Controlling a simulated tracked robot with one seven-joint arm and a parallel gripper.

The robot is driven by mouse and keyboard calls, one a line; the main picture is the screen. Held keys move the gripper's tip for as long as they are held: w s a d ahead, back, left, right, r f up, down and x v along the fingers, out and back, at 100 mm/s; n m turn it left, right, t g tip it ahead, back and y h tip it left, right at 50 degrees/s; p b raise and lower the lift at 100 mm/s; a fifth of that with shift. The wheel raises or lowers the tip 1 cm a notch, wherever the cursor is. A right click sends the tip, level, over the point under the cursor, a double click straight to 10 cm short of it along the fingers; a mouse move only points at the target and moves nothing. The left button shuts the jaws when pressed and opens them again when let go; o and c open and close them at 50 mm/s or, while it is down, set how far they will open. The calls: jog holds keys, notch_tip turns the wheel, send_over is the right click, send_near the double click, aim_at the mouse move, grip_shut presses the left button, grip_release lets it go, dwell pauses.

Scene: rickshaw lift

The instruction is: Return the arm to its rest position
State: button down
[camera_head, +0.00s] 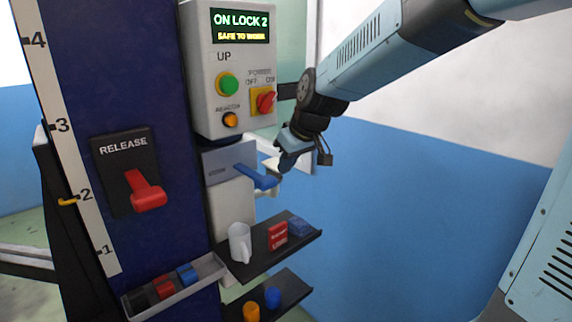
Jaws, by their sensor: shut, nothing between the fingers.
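My arm reaches in from the upper right. My gripper (288,163) is shut and empty. It hangs at the end of the arm, in front of the wall, just right of the column and below the control box. In the picture its tip is close to the blue lever (257,178) on the grey plate; I cannot tell whether they touch. The control box (203,100) has a green button (228,84), an orange button (231,120) and a red switch (265,100) on yellow. Its display (240,25) reads "ON LOCK 2, SAFE TO WORK".
The dark blue column (120,70) carries a red release lever (146,191) and a number scale (62,130). A shelf (265,257) holds a white mug (239,242), a red box (277,236) and a blue item (298,226). A grey tray (205,277) sits lower left. Open room lies right of the shelves.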

jog(key=s+d+r+m+h, duration=0.1)
jog(key=s+d+m, duration=0.3)
jog(key=s+d, duration=0.6)
jog(key=s+d+r+m+t+h, duration=0.1)
jog(key=s+d+r+m+h, duration=0.1)
jog(key=s+d, duration=0.9)
jog(key=shift+m+h, duration=0.4)
jog(key=shift+m, duration=0.5)
jog(key=shift+a, duration=0.1)
